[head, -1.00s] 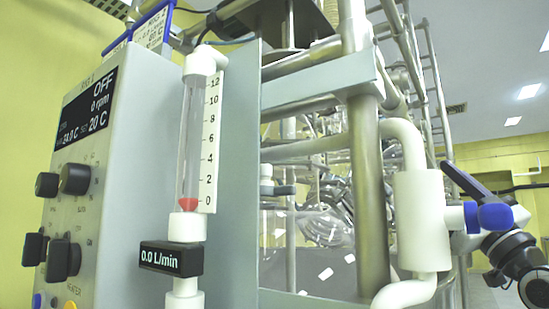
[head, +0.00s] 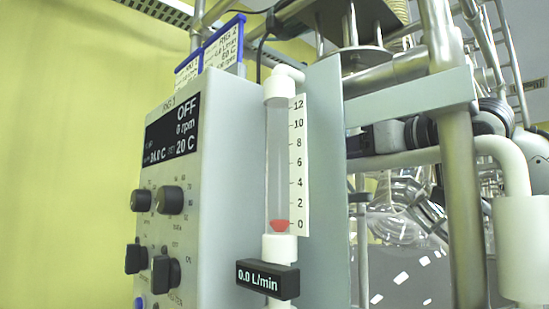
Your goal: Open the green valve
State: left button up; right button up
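No green valve shows in the head view. A flow meter (head: 281,165), a clear upright tube with a 0 to 12 scale, has its red float (head: 280,226) at the bottom. The black display (head: 267,280) below it reads 0.0 L/min. A dark and pale jointed part (head: 393,137), probably of my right arm, shows behind the steel post at the right. The post hides part of it, and I cannot make out gripper fingers there. My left gripper is not in view.
A grey control box (head: 225,160) with black knobs (head: 169,200) stands left of the flow meter; its screen (head: 172,130) reads OFF. A thick steel post (head: 460,190), white pipe (head: 522,240) and glassware (head: 398,225) crowd the right. A plain yellow wall is at the left.

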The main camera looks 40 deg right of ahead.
jog(key=w+p, duration=0.2)
jog(key=w, duration=0.8)
jog(key=shift+w+d, duration=0.15)
jog(key=shift+w, duration=0.15)
jog(key=c, duration=1.1)
